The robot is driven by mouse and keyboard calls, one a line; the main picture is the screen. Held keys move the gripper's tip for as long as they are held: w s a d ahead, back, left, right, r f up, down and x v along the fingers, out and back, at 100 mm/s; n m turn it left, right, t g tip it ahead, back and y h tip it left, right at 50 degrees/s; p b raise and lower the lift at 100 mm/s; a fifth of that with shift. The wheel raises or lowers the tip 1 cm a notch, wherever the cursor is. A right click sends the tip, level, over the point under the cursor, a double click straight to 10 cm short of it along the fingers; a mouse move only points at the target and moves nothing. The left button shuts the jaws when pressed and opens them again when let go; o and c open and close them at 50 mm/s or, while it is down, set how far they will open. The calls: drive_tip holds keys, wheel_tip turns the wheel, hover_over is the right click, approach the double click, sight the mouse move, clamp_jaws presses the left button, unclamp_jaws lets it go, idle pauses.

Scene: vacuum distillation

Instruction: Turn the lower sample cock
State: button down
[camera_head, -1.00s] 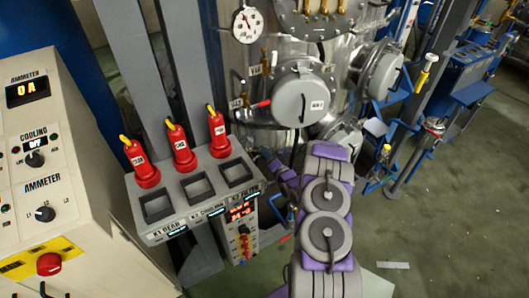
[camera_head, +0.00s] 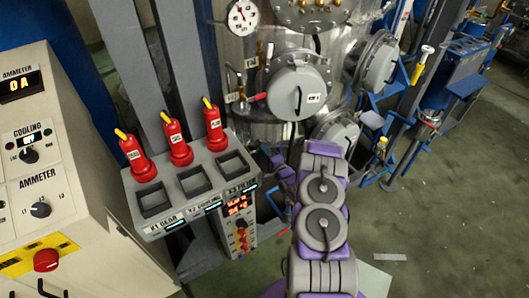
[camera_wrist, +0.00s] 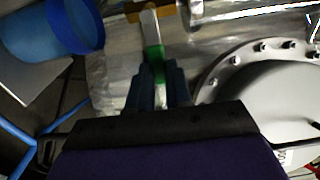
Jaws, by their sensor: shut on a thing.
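In the wrist view, my gripper (camera_wrist: 158,72) is shut on the green-sleeved handle (camera_wrist: 154,52) of a cock, with the fingers on either side of it. The handle continues upward as a pale lever (camera_wrist: 150,27) towards a brass-coloured part (camera_wrist: 134,13) at the top edge, beside the shiny metal vessel. I cannot tell from this close view how far the handle is turned. In the head view, my arm runs up the middle and hides the held handle. The metal vessel (camera_head: 262,112) stands beyond it.
A grey round hatch (camera_head: 297,92) and a gauge (camera_head: 242,16) are on the vessel. A flanged cover (camera_wrist: 265,95) is close right of my gripper; a blue cylinder (camera_wrist: 72,25) is left. Red plugs (camera_head: 180,146) stand on a grey box. Open floor (camera_head: 440,215) lies right.

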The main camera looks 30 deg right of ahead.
drive_tip(key=shift+s+d+f, duration=0.1)
drive_tip(key=shift+f, duration=0.05)
drive_tip(key=c, duration=1.3)
unclamp_jaws()
drive_tip(key=shift+f, duration=0.1)
drive_tip(key=shift+o, duration=1.3)
drive_tip(key=shift+d, duration=0.2)
drive_tip(key=shift+a, duration=0.15)
drive_tip(key=s+p, duration=0.2)
drive_tip(key=s, duration=1.5)
drive_tip(key=shift+d+p, duration=0.3)
drive_tip(key=shift+d, duration=0.15)
drive_tip(key=shift+s, duration=0.1)
